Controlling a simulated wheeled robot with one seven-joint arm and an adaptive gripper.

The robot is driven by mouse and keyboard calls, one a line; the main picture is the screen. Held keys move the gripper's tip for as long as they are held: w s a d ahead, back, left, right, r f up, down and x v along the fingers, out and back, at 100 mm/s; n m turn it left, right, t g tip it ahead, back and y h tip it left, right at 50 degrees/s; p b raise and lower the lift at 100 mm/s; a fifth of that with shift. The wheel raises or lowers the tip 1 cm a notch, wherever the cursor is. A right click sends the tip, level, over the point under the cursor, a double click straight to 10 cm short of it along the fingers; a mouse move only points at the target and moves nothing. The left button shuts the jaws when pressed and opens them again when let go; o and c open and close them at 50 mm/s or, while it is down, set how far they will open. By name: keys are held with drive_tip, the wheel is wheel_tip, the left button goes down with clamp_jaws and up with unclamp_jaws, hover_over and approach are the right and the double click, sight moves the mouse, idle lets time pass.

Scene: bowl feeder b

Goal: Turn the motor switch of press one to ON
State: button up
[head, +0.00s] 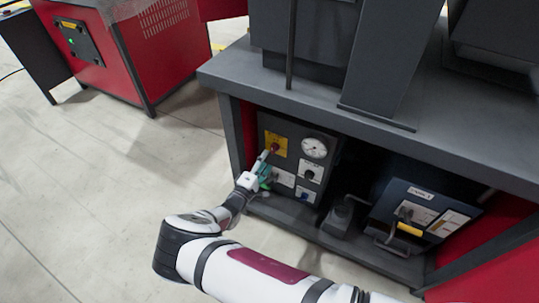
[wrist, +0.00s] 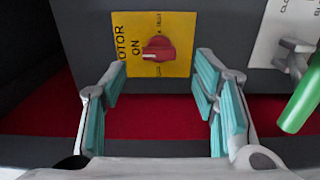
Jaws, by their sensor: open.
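The motor switch is a red knob (wrist: 158,49) on a yellow plate (wrist: 180,30) marked MOTOR ON, on the grey panel of the press. In the wrist view the knob's grip lies roughly level. I cannot tell which position it points to. The yellow plate also shows in the head view (head: 281,139). My gripper (wrist: 159,75) is open and empty, its teal-padded fingers spread left and right of the knob's line. The knob shows beyond the fingertips, and no contact is visible. In the head view my gripper (head: 264,168) is close in front of the plate.
The panel also carries a round gauge (head: 314,148) and a black knob (head: 309,174). A green cylinder (wrist: 301,98) and a grey handle (wrist: 293,60) stand right of my gripper in the wrist view. The grey table top (head: 330,105) overhangs the panel.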

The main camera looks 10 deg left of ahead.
drive_tip(key=v, duration=0.6)
drive_tip(key=shift+s, duration=0.25)
